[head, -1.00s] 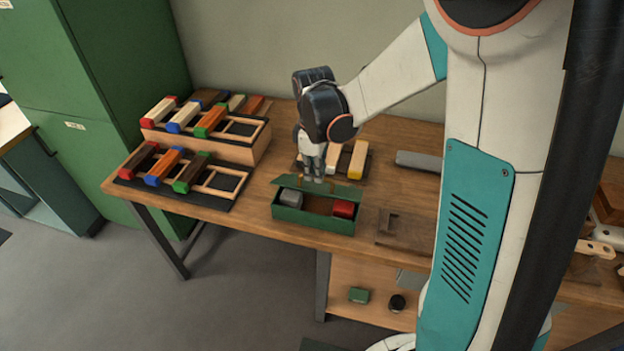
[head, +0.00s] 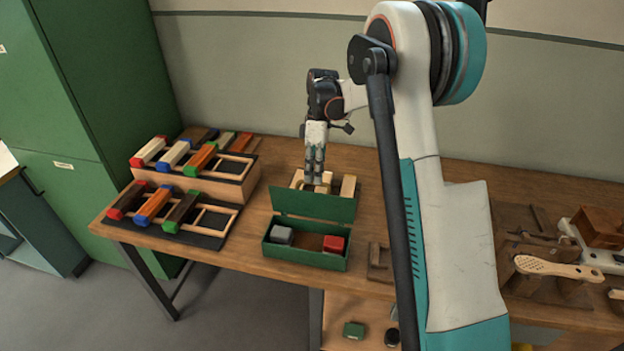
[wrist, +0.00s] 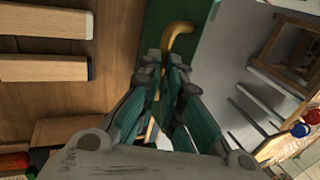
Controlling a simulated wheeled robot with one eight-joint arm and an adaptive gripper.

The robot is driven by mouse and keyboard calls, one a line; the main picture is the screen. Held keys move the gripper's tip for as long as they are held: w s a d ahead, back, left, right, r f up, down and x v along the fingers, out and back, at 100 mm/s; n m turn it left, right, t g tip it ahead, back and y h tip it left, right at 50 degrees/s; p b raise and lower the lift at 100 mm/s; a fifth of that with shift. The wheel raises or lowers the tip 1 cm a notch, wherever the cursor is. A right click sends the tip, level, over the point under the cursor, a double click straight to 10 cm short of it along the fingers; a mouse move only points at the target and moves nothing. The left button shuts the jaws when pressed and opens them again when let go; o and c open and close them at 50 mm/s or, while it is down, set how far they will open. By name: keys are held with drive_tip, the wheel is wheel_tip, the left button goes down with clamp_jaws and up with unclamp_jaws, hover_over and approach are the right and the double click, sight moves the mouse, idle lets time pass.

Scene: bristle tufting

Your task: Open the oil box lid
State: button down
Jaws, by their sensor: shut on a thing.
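The green oil box (head: 300,258) stands on the bench, and its green lid (head: 314,204) is raised, standing about upright at the box's back edge. Inside the box are a grey block (head: 281,235) and a red block (head: 333,243). My gripper (head: 317,182) points down at the lid's upper edge. In the wrist view, a curved brass handle (wrist: 178,34) on the green lid (wrist: 152,28) runs between my fingers (wrist: 162,78), which are shut on it. The exact finger contact is partly hidden.
Racks with coloured brush blocks (head: 208,179) stand at left. A tray with pale blocks (head: 348,186) lies behind the lid. A wooden fixture (head: 380,262) is right of the box. Wooden parts and a perforated brush blank (head: 560,268) lie further right.

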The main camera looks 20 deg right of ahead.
drive_tip(key=shift+w+d+f+g, duration=0.2)
drive_tip(key=shift+d+f, duration=0.1)
drive_tip(key=shift+f, duration=0.35)
drive_tip(key=shift+w+d+f+g, duration=0.2)
drive_tip(key=shift+d+f, duration=0.1)
drive_tip(key=shift+f, duration=0.3)
drive_tip(key=c, duration=1.9)
unclamp_jaws()
drive_tip(key=shift+o, duration=1.2)
drive_tip(key=shift+w+f, duration=0.3)
drive_tip(key=shift+w, duration=0.1)
drive_tip(key=v, duration=1.2)
drive_tip(key=shift+s+r, duration=0.3)
drive_tip(key=shift+r, duration=0.05)
drive_tip(key=shift+d, duration=0.15)
